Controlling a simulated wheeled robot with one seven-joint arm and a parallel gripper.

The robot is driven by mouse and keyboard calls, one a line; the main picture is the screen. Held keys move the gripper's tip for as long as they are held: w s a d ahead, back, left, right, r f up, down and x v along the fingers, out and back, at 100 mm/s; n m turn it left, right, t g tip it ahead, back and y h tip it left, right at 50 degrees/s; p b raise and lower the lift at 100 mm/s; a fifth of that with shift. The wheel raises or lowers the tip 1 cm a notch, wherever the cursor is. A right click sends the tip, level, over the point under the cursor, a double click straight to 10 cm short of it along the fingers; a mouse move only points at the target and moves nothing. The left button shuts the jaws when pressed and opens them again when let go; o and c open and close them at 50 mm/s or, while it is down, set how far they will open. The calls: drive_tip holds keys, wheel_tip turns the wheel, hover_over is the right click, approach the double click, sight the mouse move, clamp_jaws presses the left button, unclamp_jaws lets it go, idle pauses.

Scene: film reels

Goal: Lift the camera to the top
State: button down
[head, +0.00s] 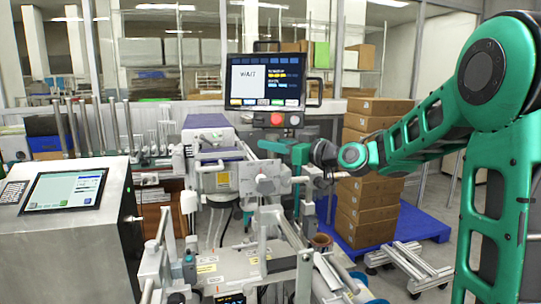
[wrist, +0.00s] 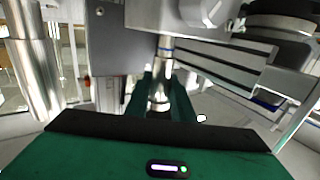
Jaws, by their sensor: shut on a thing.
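My gripper (head: 296,154) is teal and reaches in from the right to the middle of the machine in the head view. It sits just above and behind a grey block with a round knob (head: 265,180). This block may be the camera unit, but I cannot tell for sure. In the wrist view, my gripper (wrist: 160,112) is shut on a slim metal rod (wrist: 165,52), which hangs below a grey housing (wrist: 112,45). The exact contact is partly hidden by the near dark finger pad.
A monitor reading WAIT (head: 266,80) stands above a red button (head: 294,120). A steel console with a screen (head: 65,190) is at left. Stacked cartons (head: 372,205) stand on a blue pallet (head: 424,222) at right. Metal posts (wrist: 32,65) and rails crowd the grip.

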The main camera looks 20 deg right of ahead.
drive_tip(key=c, duration=1.5)
unclamp_jaws()
drive_tip(key=shift+d+r, duration=0.1)
drive_tip(key=shift+r, duration=0.5)
drive_tip(key=shift+c, duration=0.2)
drive_tip(key=shift+s, duration=0.1)
drive_tip(key=v, duration=1)
drive_tip(key=shift+s+d+f, duration=0.15)
drive_tip(key=shift+d+f, duration=0.15)
drive_tip(key=shift+f, duration=0.15)
